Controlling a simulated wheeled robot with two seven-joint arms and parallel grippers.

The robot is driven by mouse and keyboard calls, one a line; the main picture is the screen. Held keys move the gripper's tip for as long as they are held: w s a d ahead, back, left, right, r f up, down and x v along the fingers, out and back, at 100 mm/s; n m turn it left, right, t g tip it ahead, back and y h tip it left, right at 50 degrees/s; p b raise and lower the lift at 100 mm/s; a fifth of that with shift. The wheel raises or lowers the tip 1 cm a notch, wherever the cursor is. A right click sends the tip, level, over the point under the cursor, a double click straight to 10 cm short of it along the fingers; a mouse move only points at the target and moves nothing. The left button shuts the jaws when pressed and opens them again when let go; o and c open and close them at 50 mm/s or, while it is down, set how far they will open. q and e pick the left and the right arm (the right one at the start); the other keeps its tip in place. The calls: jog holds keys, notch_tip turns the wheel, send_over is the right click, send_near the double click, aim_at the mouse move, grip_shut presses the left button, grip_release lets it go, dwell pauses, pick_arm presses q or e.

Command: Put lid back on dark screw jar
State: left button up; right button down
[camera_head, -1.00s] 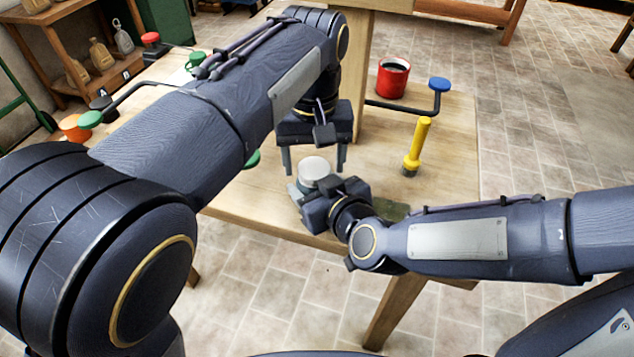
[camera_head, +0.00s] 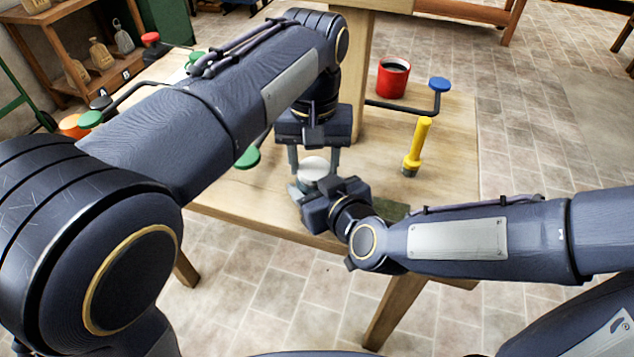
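A pale round top (camera_head: 315,167), lid-like, shows between my two grippers near the table's front edge. The jar body below it is mostly hidden by my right gripper, and I cannot tell its colour or whether the top sits on it. My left gripper (camera_head: 314,163) points down from above, its two grey fingers on either side of the pale top with a narrow gap seeming to remain, so it looks open. My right gripper (camera_head: 303,190) comes in low from the right, against the jar's place; its fingers are mostly hidden, so its grip cannot be told.
A red cup (camera_head: 393,77) and a blue-knobbed bar (camera_head: 439,86) are behind. A wooden post rises at the back. A dark green patch (camera_head: 392,209) lies at the front edge.

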aim_at(314, 167)
pick_arm(q)
jog(key=o, duration=0.5)
jog(key=shift+r, duration=0.1)
notch_tip(314, 167, up, 12)
jog(key=shift+f, duration=0.1)
pick_arm(e)
jog(key=shift+c, duration=1.9)
grip_release()
